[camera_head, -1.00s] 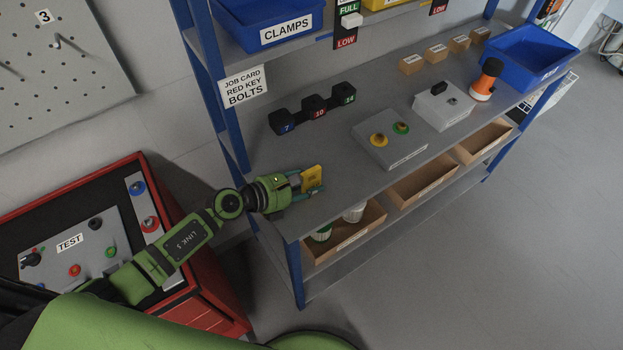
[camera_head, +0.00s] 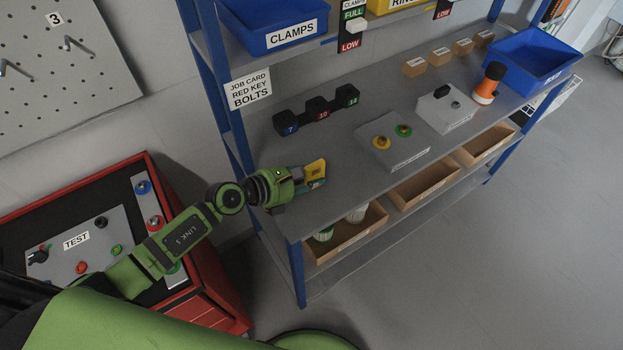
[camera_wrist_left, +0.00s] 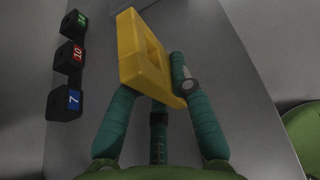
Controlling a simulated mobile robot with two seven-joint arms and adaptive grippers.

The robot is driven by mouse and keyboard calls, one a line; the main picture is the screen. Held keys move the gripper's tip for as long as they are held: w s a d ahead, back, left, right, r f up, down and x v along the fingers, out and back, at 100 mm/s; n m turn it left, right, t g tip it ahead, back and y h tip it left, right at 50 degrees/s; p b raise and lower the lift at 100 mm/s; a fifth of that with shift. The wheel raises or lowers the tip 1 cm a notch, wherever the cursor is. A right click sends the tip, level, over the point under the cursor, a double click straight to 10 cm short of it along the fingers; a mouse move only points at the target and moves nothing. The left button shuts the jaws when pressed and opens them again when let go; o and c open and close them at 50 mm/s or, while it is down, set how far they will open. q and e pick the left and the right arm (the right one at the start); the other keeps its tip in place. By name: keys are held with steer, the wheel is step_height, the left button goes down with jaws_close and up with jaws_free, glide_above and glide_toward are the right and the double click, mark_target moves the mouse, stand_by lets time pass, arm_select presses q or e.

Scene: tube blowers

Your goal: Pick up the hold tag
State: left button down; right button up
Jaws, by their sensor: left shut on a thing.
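The yellow hold tag (camera_head: 315,168) is in my left gripper (camera_head: 306,177), over the left end of the grey shelf. In the left wrist view the tag (camera_wrist_left: 130,50) is a yellow block with a recessed middle, tilted, between the teal fingers. My left gripper (camera_wrist_left: 155,85) is shut on it there. Whether the tag still touches the shelf I cannot tell. Writing on the tag is too small to read. My right gripper is in no view.
Three black numbered blocks (camera_head: 317,108) stand behind the gripper. A grey box with yellow and green buttons (camera_head: 393,150) is to its right. Cardboard bins (camera_head: 425,184) sit below the shelf's front edge. A blue post (camera_head: 297,272) and red cabinet (camera_head: 213,290) are near my arm.

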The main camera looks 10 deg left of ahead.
arm_select(q)
steer(key=s+d+r+p, duration=0.3)
steer(key=s+d+r, duration=0.4)
steer(key=d+r, duration=0.15)
steer(key=a+r+b, duration=0.1)
steer(key=a+r, duration=0.4)
steer(key=a, duration=0.7)
steer(key=s+a+r+m+g+h, duration=0.1)
steer(key=s+a+r, duration=0.3)
steer(key=r, duration=0.4)
steer(key=shift+m+g, duration=0.4)
steer(key=shift+g, duration=0.1)
steer(key=shift+r, duration=0.1)
steer(key=shift+s, duration=0.15)
